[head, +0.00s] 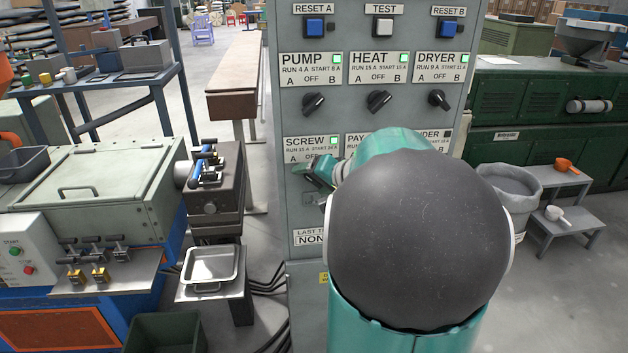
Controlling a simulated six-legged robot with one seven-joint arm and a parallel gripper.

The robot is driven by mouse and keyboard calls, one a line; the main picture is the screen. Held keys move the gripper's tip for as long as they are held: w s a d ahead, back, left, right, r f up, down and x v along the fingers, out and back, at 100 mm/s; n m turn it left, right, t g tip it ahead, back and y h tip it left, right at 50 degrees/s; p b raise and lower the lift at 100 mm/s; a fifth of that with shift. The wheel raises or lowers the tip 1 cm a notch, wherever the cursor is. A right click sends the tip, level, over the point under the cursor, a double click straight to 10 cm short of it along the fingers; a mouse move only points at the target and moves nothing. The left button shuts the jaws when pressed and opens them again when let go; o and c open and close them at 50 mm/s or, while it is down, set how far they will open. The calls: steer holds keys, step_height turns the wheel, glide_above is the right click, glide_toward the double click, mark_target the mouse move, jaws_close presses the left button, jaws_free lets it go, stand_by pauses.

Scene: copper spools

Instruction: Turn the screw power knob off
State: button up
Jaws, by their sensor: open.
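The grey control panel (277,120) stands in the middle of the head view. The SCREW label (310,146), with a lit green lamp (334,141) and the positions A, OFF and B, is at the left of its lower row. My gripper (306,172) is at the spot just below this label, open. The screw knob is hidden behind the gripper, so its angle and any touch cannot be told. My teal arm covers much of the panel's lower right, including parts of the labels beside SCREW.
Knobs for PUMP (313,103), HEAT (378,102) and DRYER (439,100) sit in the row above, close over my gripper. Blue and white buttons (314,27) line the top. A machine with a metal tray (211,266) stands left of the panel.

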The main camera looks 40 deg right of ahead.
steer(key=c, duration=1)
steer(key=shift+f, duration=0.1)
steer(key=shift+f+m+t+y, duration=0.1)
steer(key=shift+m+t+y, duration=0.7)
steer(key=shift+t, duration=0.1)
steer(key=m+t+y, duration=0.1)
steer(key=m+t, duration=0.2)
steer(key=shift+t+y, duration=0.3)
steer(key=o, duration=1)
